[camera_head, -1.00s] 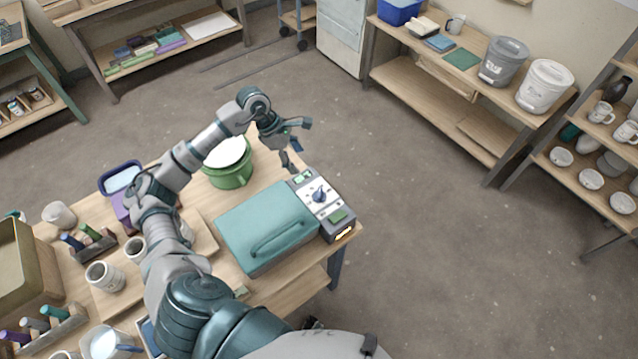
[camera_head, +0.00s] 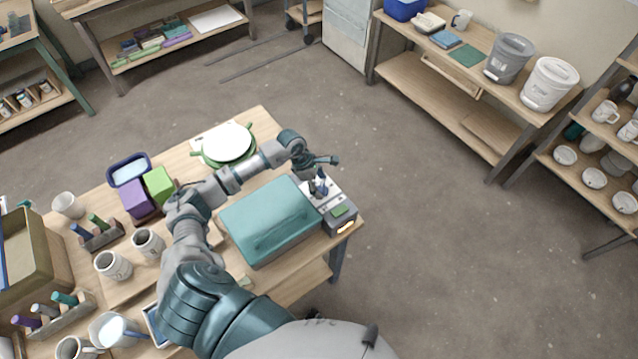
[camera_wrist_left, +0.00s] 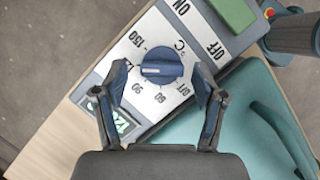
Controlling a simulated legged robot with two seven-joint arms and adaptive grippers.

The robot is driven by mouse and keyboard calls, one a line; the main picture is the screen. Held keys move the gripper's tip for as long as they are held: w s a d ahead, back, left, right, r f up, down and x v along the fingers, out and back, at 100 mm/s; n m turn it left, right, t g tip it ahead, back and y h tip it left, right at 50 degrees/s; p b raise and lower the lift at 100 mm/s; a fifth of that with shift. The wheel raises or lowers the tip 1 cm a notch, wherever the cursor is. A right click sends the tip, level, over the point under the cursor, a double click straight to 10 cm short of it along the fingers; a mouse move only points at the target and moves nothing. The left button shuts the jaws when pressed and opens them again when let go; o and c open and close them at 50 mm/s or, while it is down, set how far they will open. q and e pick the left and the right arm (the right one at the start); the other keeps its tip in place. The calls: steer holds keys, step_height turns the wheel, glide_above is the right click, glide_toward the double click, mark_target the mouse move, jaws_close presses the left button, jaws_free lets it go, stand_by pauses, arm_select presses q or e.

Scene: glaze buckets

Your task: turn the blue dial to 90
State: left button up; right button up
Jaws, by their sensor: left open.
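The blue dial (camera_wrist_left: 161,67) sits on a white panel (camera_wrist_left: 135,52) marked OFF, 60, 90 and 150 in the left wrist view. Its white mark points left, between 90 and 150, near a label hidden by a finger. A green display (camera_wrist_left: 122,122) is partly hidden by the left finger; its reading is unclear. My left gripper (camera_wrist_left: 150,88) is open, with its fingers on either side of the dial and no clear contact. In the head view my left gripper (camera_head: 320,174) is over the panel and largely covers the dial. My right gripper is not in view.
The dial's panel adjoins a teal-lidded box (camera_head: 268,222) at the worktable's right edge. Mugs (camera_head: 114,265), purple and green blocks (camera_head: 158,185) and a cardboard box (camera_head: 38,255) crowd the left side.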

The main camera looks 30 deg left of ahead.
arm_select(q)
steer(key=shift+d+f, duration=0.1)
steer(key=shift+d, duration=0.35)
steer(key=shift+c, duration=0.5)
steer(key=shift+a, duration=0.25)
steer(key=c, duration=1)
steer(key=shift+a, duration=0.1)
steer(key=shift+c, duration=0.2)
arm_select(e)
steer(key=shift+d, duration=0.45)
